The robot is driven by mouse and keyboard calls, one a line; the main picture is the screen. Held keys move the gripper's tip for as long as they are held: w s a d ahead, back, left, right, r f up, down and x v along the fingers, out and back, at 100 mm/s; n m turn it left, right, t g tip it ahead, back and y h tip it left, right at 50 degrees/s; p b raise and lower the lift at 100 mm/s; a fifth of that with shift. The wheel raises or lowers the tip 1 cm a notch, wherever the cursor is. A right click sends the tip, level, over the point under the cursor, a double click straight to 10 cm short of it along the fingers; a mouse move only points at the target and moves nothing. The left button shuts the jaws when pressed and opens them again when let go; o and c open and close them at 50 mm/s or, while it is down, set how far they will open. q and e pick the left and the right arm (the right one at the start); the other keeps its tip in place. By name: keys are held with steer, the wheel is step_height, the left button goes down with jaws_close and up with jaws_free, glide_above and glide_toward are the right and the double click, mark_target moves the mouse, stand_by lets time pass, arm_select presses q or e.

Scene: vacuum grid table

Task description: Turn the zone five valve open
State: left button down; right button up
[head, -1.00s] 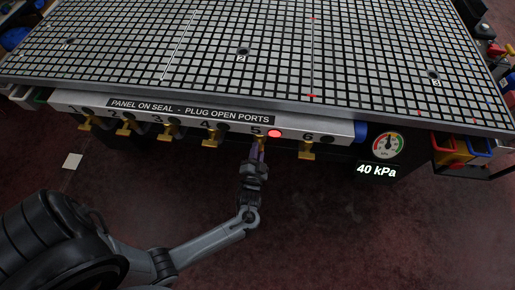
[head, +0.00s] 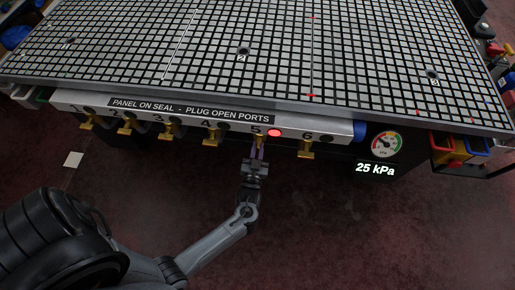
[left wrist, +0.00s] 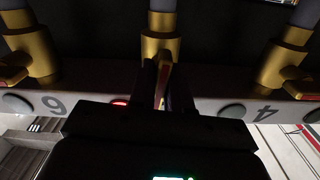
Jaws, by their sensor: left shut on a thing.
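The zone five valve is a brass valve (left wrist: 160,40) under the front panel, below the label 5 and a lit red lamp (head: 274,133). My left gripper (head: 257,153) reaches up to it from below and is shut on its handle. In the left wrist view the handle (left wrist: 164,82) stands between the two dark fingers (left wrist: 162,90), in line with the camera's view. The fingers hide part of the handle. In the head view the gripper covers most of the valve. My right gripper is not in view.
Brass valves 4 (head: 211,138) and 6 (head: 306,149) flank the gripper closely. The gridded table (head: 300,60) overhangs the panel (head: 180,116). A gauge (head: 386,144) sits above a display (head: 376,169) reading 25 kPa. Coloured bins (head: 462,150) hang at right.

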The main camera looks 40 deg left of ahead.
arm_select(q)
steer(key=shift+f, duration=0.1)
stand_by(0.3)
steer(key=c, duration=1.2)
jaws_free()
steer(key=shift+o, duration=0.2)
steer(key=shift+m, duration=0.3)
